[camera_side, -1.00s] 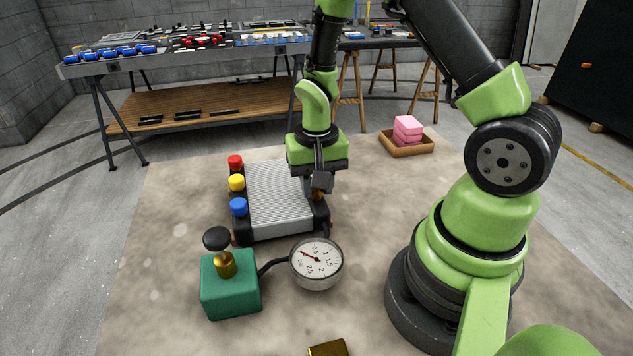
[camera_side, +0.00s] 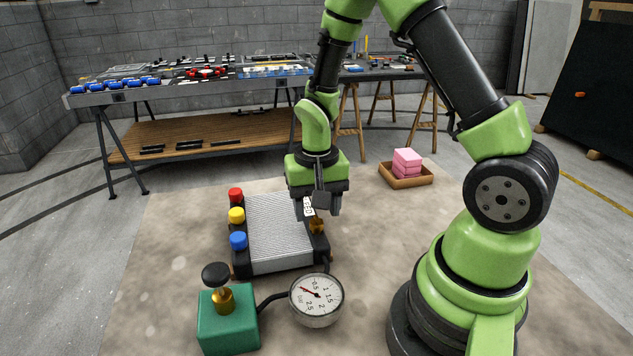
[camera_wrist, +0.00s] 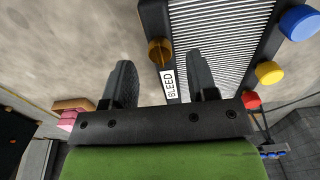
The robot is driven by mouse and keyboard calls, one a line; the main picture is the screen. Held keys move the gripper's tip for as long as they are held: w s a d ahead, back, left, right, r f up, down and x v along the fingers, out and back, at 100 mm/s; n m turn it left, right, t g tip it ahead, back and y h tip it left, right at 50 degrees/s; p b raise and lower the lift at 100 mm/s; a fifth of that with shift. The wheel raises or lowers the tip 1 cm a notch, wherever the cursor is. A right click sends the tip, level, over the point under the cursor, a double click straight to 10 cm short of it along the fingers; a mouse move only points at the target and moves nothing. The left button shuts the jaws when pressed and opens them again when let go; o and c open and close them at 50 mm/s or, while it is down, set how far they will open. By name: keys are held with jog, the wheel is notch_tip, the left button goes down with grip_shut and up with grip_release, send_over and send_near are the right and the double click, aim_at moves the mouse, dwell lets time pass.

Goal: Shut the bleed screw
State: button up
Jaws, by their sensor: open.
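The bleed screw is a small brass knob (camera_wrist: 160,51) on the dark side rail of a ribbed radiator (camera_wrist: 222,40), beside a white label (camera_wrist: 168,84) reading BLEED. In the side view the brass screw (camera_side: 317,224) sits at the radiator's right edge, partly behind my gripper. My gripper (camera_side: 320,205) is open and empty above that edge, pointing down. In the wrist view its two fingers (camera_wrist: 160,66) are spread, with the screw and label showing in the gap between them. I see no contact with the screw.
Red, yellow and blue caps (camera_side: 237,215) line the radiator's left side. A green block with a black-knobbed brass fitting (camera_side: 228,318) joins a round pressure gauge (camera_side: 316,297) by a hose in front. A tray of pink blocks (camera_side: 405,180) lies behind right.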

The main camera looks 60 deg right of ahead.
notch_tip(320, 180, up, 8)
jog(key=shift+f, duration=0.25)
notch_tip(320, 180, up, 9)
jog(key=n+t, duration=0.2)
jog(key=t, duration=0.1)
send_over(316, 219)
jog(key=s+a, duration=0.4)
jog(key=s+a+r+n+t+y, duration=0.2)
jog(key=s+a+r+n+t, duration=0.1)
jog(key=s, duration=0.4)
notch_tip(316, 219, up, 2)
jog(key=shift+a+r+t, duration=0.15)
jog(key=shift+a+t, duration=0.45)
